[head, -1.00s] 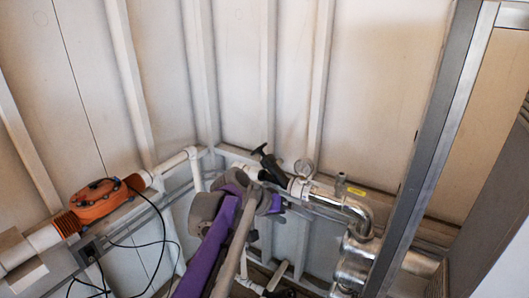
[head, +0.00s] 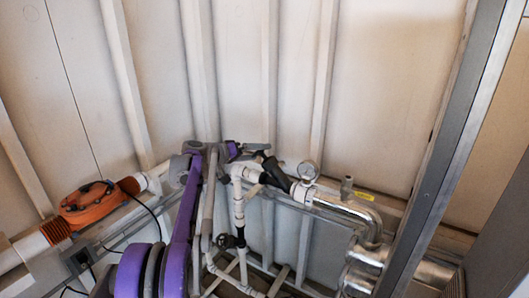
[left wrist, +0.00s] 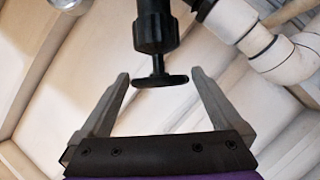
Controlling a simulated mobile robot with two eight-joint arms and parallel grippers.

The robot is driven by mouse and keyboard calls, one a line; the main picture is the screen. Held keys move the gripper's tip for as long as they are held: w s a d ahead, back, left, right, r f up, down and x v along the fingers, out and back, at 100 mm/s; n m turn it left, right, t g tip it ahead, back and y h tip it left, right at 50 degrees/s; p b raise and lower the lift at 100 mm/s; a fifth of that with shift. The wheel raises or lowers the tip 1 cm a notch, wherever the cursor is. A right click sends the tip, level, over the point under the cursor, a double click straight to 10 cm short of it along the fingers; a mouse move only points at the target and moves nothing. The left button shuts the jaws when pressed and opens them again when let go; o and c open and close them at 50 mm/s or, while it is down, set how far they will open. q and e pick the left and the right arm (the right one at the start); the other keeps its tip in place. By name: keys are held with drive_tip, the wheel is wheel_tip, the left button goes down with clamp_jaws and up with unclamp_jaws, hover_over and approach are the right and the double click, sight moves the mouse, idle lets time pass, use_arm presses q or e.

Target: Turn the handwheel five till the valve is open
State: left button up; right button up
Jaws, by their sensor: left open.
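A black valve body (head: 276,174) sits slanted on the pipework in the middle of the head view, with its handle end up by my left gripper (head: 250,150). In the left wrist view the black valve body (left wrist: 156,32) comes down from the top and ends in a thin black handwheel (left wrist: 160,80), seen nearly edge-on. My left gripper (left wrist: 160,76) is open, with one grey finger on each side of the handwheel and a gap to both. I cannot read a number on it. My right gripper is not in view.
White pipes (head: 238,195) and another small black handwheel (head: 228,241) are below. An orange unit (head: 92,206) is at left. A grey post (head: 440,150) stands at right.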

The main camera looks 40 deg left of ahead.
use_arm(q)
drive_tip(key=shift+x, duration=1.85)
drive_tip(key=c, duration=1)
drive_tip(key=shift+r+y, duration=0.1)
drive_tip(key=shift+y, duration=0.2)
